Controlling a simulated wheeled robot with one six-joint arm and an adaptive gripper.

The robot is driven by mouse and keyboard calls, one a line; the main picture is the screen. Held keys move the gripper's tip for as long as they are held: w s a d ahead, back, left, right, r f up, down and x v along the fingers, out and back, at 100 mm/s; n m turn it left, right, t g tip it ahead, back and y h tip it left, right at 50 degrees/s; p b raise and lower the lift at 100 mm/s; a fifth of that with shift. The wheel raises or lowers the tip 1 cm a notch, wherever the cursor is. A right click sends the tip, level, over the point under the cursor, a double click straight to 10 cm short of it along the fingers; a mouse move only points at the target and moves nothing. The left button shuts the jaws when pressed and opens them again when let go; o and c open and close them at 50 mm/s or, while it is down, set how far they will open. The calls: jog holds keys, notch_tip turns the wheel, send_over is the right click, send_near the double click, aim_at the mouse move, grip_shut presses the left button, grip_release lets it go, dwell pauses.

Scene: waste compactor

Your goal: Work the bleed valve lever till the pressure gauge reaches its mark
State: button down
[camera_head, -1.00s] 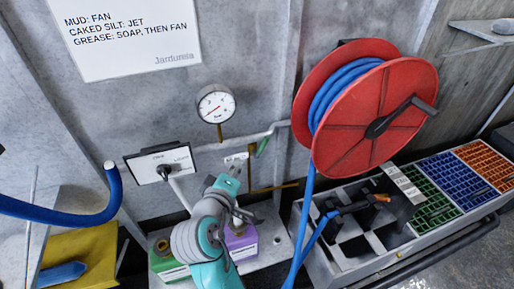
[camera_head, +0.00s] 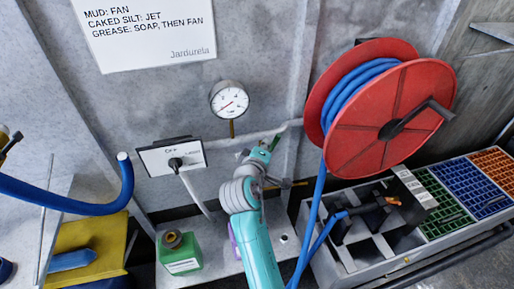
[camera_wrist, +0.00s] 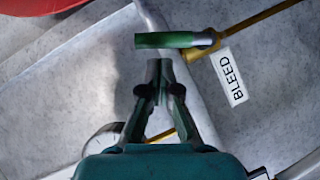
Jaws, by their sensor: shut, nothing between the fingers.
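The bleed valve lever has a green grip (camera_wrist: 165,40) and lies crosswise just ahead of my gripper (camera_wrist: 159,68) in the wrist view. My gripper is shut and empty, its fingertips a short gap from the grip. In the head view the green lever (camera_head: 275,144) is at the pipe's right end, partly hidden by my gripper (camera_head: 264,153). A white BLEED label (camera_wrist: 230,77) is beside the valve. The round pressure gauge (camera_head: 229,100) is on the wall up and left of my gripper. Its red needle points to the lower left; its mark is too small to read surely.
A red reel (camera_head: 372,125) with blue hose hangs right of the lever. A green container (camera_head: 179,254) and a partly hidden purple one stand below. A divided bin (camera_head: 350,258) is lower right.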

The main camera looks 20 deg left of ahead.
jog(key=shift+w+d+f, duration=0.25)
jog(key=shift+w+d, duration=0.1)
jog(key=shift+w+d+m+g, duration=0.25)
jog(key=shift+d+m+g, duration=0.25)
jog(key=shift+m, duration=0.1)
dwell(0.5)
jog(key=shift+w+d+m+g+y, duration=0.3)
jog(key=shift+m+g+y, duration=0.1)
jog(key=w+d+f+m+g+y, duration=0.1)
jog(key=m+g+y, duration=0.1)
jog(key=w+d+f+m+g+y, duration=0.1)
jog(key=d+f+m+g+y, duration=0.1)
jog(key=m, duration=0.1)
jog(key=shift+w+d, duration=0.15)
jog(key=shift+d, duration=0.05)
jog(key=shift+d+f, duration=0.1)
jog(key=shift+f, duration=0.05)
dwell(0.5)
